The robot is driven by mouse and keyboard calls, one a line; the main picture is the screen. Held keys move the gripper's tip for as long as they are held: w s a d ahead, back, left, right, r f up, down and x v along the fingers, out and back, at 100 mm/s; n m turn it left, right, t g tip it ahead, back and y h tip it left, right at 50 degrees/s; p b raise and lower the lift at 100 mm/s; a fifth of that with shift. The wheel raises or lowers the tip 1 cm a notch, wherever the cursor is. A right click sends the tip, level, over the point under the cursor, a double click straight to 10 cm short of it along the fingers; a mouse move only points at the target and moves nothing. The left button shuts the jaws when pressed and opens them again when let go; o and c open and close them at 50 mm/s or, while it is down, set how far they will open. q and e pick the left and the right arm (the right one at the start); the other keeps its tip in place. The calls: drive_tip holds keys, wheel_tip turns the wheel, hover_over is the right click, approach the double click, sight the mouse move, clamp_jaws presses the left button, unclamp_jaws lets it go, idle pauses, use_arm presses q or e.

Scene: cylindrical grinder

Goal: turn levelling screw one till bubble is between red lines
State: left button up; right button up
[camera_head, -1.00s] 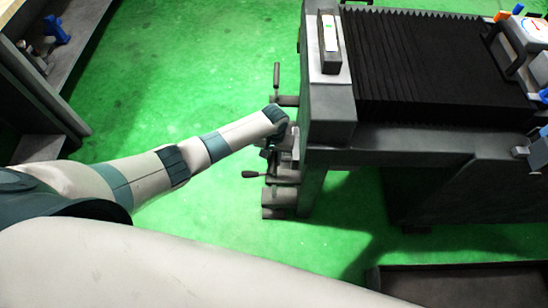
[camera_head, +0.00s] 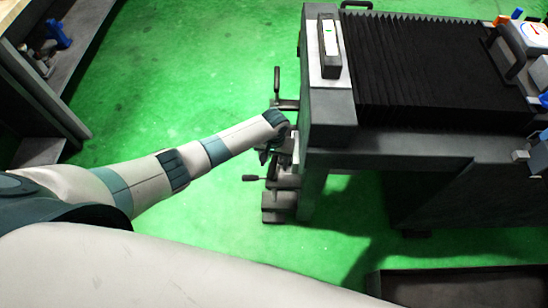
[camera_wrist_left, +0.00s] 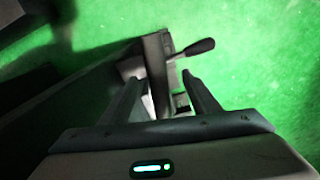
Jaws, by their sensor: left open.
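The spirit level (camera_head: 330,48) lies on the near left top of the grinder, with a pale vial and a small green mark; the bubble and red lines are too small to make out. Levelling screws with crank handles stick out of the grinder's left side: an upper handle (camera_head: 277,82) and a lower handle (camera_head: 252,178). I cannot tell which is screw one. My left gripper (camera_head: 265,155) is at this side, between the two handles. In the left wrist view my left gripper (camera_wrist_left: 165,92) is open, with a dark-knobbed handle (camera_wrist_left: 197,47) beyond its fingertips. My right gripper is out of view.
The grinder (camera_head: 330,140) with black bellows (camera_head: 430,60) fills the right. A shelf (camera_head: 75,50) with blue parts stands at the upper left. A dark tray (camera_head: 460,283) is at the lower right. Green floor (camera_head: 180,60) between shelf and grinder is clear.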

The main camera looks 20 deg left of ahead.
use_arm(q)
drive_tip(key=shift+r, duration=0.15)
wheel_tip(320, 180, up, 10)
wheel_tip(320, 180, up, 7)
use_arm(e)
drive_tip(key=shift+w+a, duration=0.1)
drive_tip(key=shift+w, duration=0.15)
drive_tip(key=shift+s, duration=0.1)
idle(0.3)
